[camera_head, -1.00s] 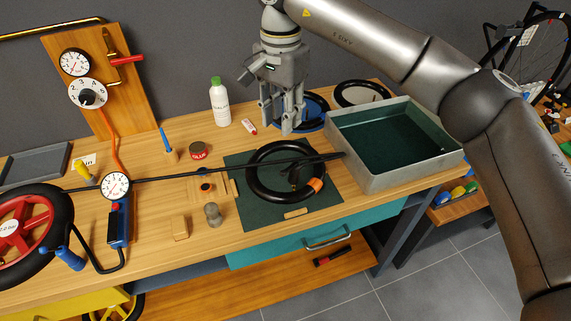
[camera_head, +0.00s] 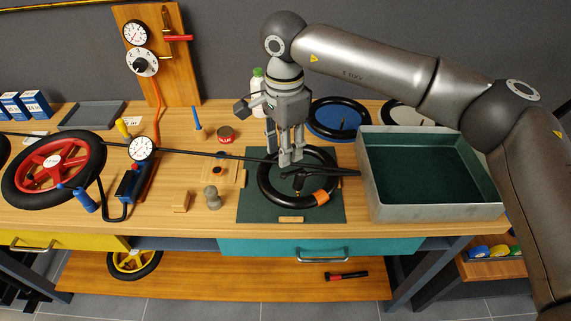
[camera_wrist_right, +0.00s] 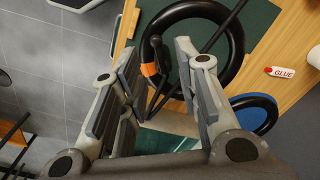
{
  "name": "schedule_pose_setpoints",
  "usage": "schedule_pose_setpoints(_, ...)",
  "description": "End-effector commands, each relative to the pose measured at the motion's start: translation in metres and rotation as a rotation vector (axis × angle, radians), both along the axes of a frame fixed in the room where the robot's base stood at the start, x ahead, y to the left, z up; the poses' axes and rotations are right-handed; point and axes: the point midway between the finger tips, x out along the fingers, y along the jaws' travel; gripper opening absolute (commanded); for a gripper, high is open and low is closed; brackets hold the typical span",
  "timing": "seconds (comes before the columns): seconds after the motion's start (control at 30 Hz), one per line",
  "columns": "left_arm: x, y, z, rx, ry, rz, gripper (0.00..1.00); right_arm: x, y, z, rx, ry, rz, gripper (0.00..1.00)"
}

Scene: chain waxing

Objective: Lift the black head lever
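A black inner tube (camera_head: 264,192) with an orange band (camera_head: 321,197) lies on a dark green mat (camera_head: 252,211). A small black head with a lever (camera_head: 299,182) sits inside the ring near the band; it also shows in the right wrist view (camera_wrist_right: 152,68). A long black hose (camera_head: 210,153) runs across the bench and over the ring. My right gripper (camera_head: 291,160) points down above the ring's left-middle part. In the right wrist view its fingers (camera_wrist_right: 160,70) are apart, with the black head seen between them and nothing held. My left gripper is not in view.
A grey tray with a green floor (camera_head: 436,219) stands right of the mat. A blue disc with a tyre (camera_head: 337,118) lies behind.

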Motion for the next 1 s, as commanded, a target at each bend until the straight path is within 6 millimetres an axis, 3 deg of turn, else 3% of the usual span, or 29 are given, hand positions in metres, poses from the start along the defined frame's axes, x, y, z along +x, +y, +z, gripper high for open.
schedule_pose_setpoints(0.17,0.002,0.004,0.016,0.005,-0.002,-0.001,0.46,-0.001,-0.001,-0.033,-0.002,0.005,0.000,0.30)
schedule_pose_setpoints(0.4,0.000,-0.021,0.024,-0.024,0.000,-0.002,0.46,0.000,-0.001,-0.062,-0.001,0.003,0.000,0.30)
schedule_pose_setpoints(0.77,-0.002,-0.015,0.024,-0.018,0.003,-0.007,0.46,0.000,-0.001,-0.068,0.000,0.000,0.001,0.30)
schedule_pose_setpoints(1.0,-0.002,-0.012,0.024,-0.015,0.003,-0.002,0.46,0.000,-0.001,-0.068,0.000,0.000,0.001,0.00)
